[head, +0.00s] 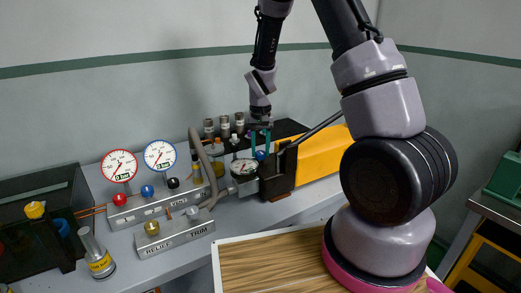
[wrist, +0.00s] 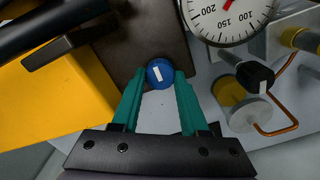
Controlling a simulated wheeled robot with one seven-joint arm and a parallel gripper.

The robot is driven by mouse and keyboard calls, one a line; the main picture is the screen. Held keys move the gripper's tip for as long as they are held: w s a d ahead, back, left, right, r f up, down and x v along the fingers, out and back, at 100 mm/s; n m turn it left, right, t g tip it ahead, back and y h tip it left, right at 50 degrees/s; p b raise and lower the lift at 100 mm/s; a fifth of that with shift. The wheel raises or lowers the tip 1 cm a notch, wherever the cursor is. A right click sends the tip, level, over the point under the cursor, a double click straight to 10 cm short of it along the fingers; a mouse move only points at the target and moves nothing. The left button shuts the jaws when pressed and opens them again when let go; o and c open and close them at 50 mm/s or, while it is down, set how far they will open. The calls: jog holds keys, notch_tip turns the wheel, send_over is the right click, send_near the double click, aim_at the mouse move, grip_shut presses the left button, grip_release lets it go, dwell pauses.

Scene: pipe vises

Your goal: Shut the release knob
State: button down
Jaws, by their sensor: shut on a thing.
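A round blue knob (wrist: 160,73) with a white bar mark sits on the dark block (wrist: 150,35) of the yellow hand pump. In the wrist view its white mark runs nearly up and down, slightly tilted. No label on it can be read, but it fits the release knob. My gripper (wrist: 160,80) has its two green fingers on either side of the knob, shut on it. In the head view my gripper (head: 261,148) reaches straight down to the blue knob (head: 260,155), which is partly hidden by the fingers.
A pump gauge (head: 244,167) stands just left of the knob. The yellow pump body (head: 322,151) and its dark lever (head: 312,130) lie right. A manifold with red (head: 119,166) and blue (head: 160,156) gauges reading 0 bar and a RELIEF/TRIM block (head: 174,236) stand left. A wooden board (head: 270,265) is in front.

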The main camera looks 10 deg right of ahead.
jog(key=shift+c, duration=2.1)
grip_release()
jog(key=shift+r, duration=0.1)
notch_tip(320, 180, up, 11)
notch_tip(320, 180, up, 14)
jog(key=m+t+y, duration=0.1)
jog(key=t+y, duration=0.1)
jog(key=t, duration=0.1)
send_over(260, 152)
jog(key=s+d, duration=0.4)
jog(key=s, duration=0.4)
jog(key=s+d+r+t, duration=0.1)
jog(key=s+r+t, duration=0.1)
jog(key=s+r, duration=0.2)
jog(key=s+d+r+m+t, duration=0.1)
jog(key=s+r+t, duration=0.1)
jog(key=s, duration=0.8)
jog(key=shift+s+r, duration=0.2)
jog(key=shift+r, duration=0.7)
